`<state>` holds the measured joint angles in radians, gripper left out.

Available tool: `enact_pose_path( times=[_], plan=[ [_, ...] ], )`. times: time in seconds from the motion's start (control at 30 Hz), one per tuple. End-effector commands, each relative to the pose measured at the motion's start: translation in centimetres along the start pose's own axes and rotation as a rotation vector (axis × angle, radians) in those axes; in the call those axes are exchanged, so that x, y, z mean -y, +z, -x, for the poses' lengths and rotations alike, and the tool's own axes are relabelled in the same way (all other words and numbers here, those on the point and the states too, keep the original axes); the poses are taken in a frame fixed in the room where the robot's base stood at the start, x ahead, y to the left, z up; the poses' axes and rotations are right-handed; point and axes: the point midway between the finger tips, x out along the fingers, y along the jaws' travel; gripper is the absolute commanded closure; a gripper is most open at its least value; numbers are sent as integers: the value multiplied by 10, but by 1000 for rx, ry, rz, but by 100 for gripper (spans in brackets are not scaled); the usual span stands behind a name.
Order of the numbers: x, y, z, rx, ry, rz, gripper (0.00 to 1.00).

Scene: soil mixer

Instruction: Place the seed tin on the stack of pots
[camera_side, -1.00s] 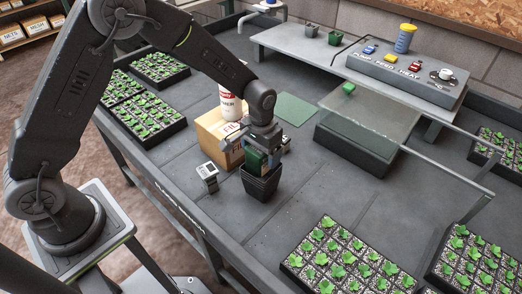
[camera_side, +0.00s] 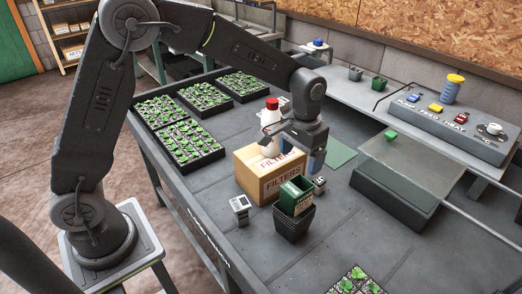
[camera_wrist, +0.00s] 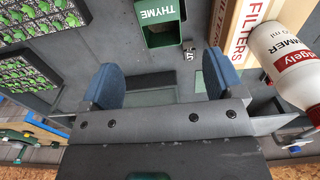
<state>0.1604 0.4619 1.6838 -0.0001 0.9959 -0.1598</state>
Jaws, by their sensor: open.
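The green seed tin (camera_side: 296,196) sits in the mouth of the stack of black pots (camera_side: 292,224), its upper part standing above the rim. It looks slightly tilted. Its lower part is hidden inside the top pot. In the wrist view the tin (camera_wrist: 160,22), labelled THYME, is at the top, beyond my fingers. My gripper (camera_side: 312,166) is open and empty, behind and above the tin and apart from it. Its two blue finger pads (camera_wrist: 163,82) stand wide apart in the wrist view with nothing between them.
A FILTERS carton (camera_side: 268,172) stands close beside the pots, with a red-capped white bottle (camera_side: 270,116) by it. Small labelled blocks (camera_side: 240,207) flank the pots. Seedling trays (camera_side: 190,140) lie left; a low platform (camera_side: 400,180) is right. The bench front is mostly clear.

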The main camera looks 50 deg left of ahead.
Motion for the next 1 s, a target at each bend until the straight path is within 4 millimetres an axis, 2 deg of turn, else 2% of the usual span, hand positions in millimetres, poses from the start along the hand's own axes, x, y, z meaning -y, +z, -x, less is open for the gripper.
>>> enact_pose_path(
  times=[0.13, 0.27, 0.4, 0.6, 0.8, 0.9, 1.0],
  plan=[
    [3, 4, 9, -14, 2, 1, 13],
    [13, 24, 40, -67, 9, 3, 13],
    [30, 64, 82, -155, 17, 3, 13],
    [50, 130, 119, -283, 19, 3, 13],
    [64, 193, 129, -404, 12, 2, 13],
    [68, 214, 126, -449, 6, 2, 13],
    [70, 228, 123, -477, 2, 2, 13]
  ],
)
